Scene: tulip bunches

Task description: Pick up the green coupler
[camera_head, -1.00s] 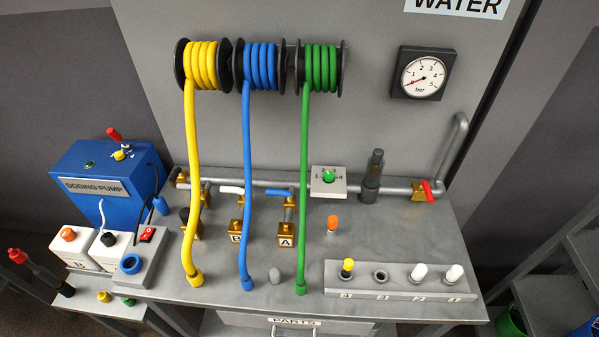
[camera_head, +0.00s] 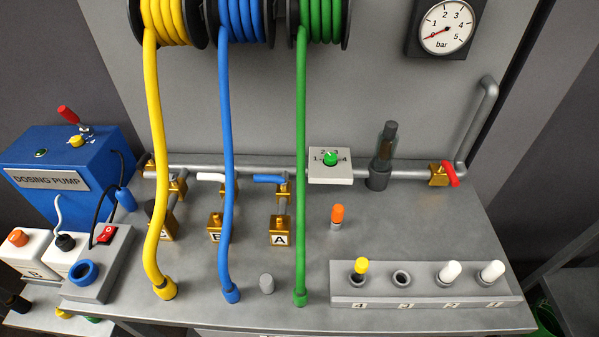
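The green coupler (camera_head: 300,298) is the short green end piece at the bottom of the green hose (camera_head: 301,180). It rests on the grey bench top near the front edge, with the hose rising from it to the green reel (camera_head: 322,22). Neither of my grippers shows in the head view, so nothing is seen holding the coupler.
An orange-topped piece (camera_head: 337,216) stands behind.

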